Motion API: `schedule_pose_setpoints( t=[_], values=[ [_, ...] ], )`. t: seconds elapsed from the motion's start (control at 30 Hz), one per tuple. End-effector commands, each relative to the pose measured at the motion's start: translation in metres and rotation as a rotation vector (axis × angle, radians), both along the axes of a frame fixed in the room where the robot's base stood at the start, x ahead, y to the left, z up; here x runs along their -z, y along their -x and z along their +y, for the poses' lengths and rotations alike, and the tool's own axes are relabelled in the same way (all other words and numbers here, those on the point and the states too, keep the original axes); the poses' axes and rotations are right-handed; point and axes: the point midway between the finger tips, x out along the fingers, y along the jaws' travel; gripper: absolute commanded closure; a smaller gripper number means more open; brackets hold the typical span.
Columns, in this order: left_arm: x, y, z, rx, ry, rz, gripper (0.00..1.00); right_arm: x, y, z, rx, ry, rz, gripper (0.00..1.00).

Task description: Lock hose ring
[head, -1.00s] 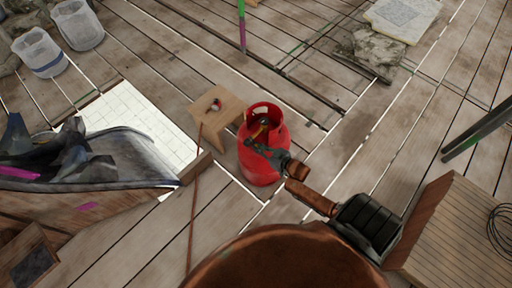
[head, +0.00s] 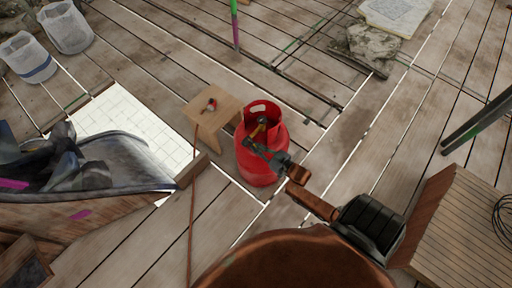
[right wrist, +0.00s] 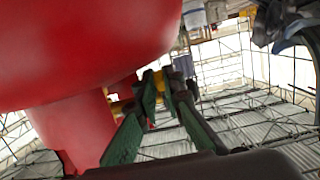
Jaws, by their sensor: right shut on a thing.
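A red gas cylinder (head: 262,168) stands upright on the deck with a guard collar at its top. A brass-yellow fitting (head: 258,128) shows inside the collar. An orange-brown hose (head: 192,225) runs up to a small wooden stool (head: 222,108), where a small red-tipped end (head: 210,105) lies. My left gripper is out of view.
A white-gridded panel (head: 135,122) and a dark tarp (head: 110,165) lie left. White buckets (head: 66,28) stand back left; rubble (head: 368,48) lies back right. A slatted wooden box (head: 465,225) stands right.

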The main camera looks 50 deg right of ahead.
Motion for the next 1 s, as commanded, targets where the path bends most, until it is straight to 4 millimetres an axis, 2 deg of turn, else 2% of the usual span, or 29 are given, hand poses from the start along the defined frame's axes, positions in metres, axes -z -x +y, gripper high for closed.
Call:
schedule_pose_setpoints(
  t=[0.07, 0.1, 0.33, 0.67, 0.83, 1.0],
  values=[
    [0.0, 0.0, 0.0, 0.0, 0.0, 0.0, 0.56, -0.002, -0.002, -0.001, 0.001, 0.0, -0.004, 1.0],
    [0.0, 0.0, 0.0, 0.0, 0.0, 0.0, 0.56, -0.002, -0.002, -0.001, 0.001, 0.0, -0.004, 0.91],
    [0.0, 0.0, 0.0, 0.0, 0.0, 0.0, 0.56, -0.002, -0.001, -0.001, 0.001, 0.0, -0.003, 0.75],
    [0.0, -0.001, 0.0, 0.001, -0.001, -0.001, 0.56, -0.001, 0.002, 0.0, 0.0, 0.0, -0.001, 0.74],
    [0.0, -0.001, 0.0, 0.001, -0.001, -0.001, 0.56, -0.003, 0.022, -0.002, 0.001, 0.0, 0.001, 0.74],
    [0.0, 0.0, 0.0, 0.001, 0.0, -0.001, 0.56, -0.01, 0.057, -0.005, 0.001, 0.001, 0.001, 0.74]
  ],
)
